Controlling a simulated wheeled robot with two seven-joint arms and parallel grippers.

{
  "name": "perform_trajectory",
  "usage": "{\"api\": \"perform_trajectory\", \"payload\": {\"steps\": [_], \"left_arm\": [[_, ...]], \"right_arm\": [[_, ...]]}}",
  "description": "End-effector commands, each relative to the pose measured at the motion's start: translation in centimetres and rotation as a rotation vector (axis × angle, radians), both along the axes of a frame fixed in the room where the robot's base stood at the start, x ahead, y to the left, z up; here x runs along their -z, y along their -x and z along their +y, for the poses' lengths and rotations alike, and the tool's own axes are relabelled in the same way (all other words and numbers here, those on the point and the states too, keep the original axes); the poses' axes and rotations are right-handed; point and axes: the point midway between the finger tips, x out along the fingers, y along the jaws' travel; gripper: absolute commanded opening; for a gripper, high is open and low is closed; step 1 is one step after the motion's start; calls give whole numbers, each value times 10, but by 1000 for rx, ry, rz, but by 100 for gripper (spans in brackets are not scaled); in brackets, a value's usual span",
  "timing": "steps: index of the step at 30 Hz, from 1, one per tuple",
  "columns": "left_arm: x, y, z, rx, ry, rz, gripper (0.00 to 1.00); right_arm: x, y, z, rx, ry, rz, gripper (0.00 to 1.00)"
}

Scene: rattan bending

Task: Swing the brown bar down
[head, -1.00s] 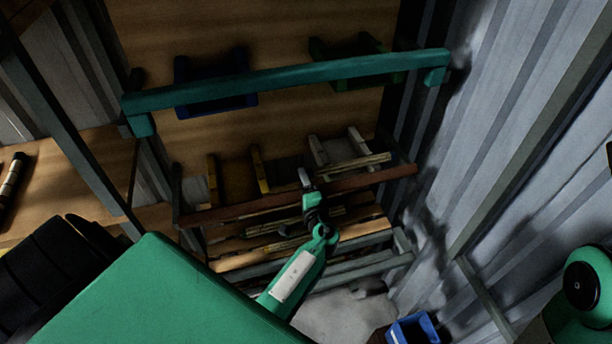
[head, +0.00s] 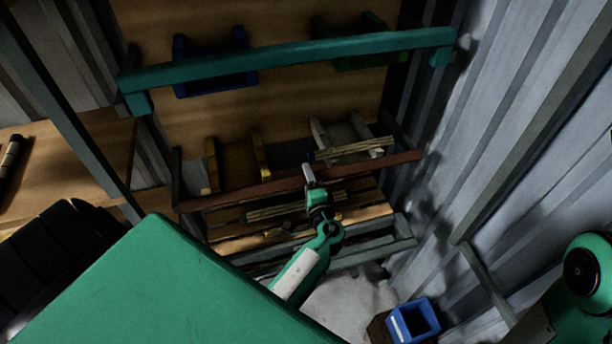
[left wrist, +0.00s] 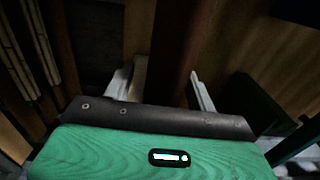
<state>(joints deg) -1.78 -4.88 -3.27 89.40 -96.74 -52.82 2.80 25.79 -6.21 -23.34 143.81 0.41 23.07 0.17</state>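The brown bar (head: 365,167) runs across the front of the lower shelf, its right end higher in the head view. Its two ends meet dark side arms. My left gripper (head: 308,173) is at the middle of the bar. In the left wrist view the brown bar (left wrist: 175,55) passes between the two pale fingers (left wrist: 160,90), with gaps at its sides. The fingers are apart and look open around the bar; contact cannot be told. My right gripper is out of view.
A teal bar (head: 290,54) crosses above, in front of a blue bin (head: 208,85) and a green bin. Bundled rattan sticks (head: 350,150) lie behind and below the brown bar. A corrugated metal wall (head: 520,110) closes the right side. A blue box (head: 420,317) sits low right.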

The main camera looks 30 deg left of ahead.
Motion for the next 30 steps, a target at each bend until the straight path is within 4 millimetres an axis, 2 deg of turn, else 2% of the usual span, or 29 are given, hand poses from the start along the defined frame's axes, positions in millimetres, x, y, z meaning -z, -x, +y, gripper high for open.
{"api": "perform_trajectory", "payload": {"steps": [3, 30], "left_arm": [[9, 6, -6, 1, 2, 4, 55], [41, 40, -47, 1, 2, 3, 55]], "right_arm": [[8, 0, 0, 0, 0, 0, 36], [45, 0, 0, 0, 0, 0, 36]]}}
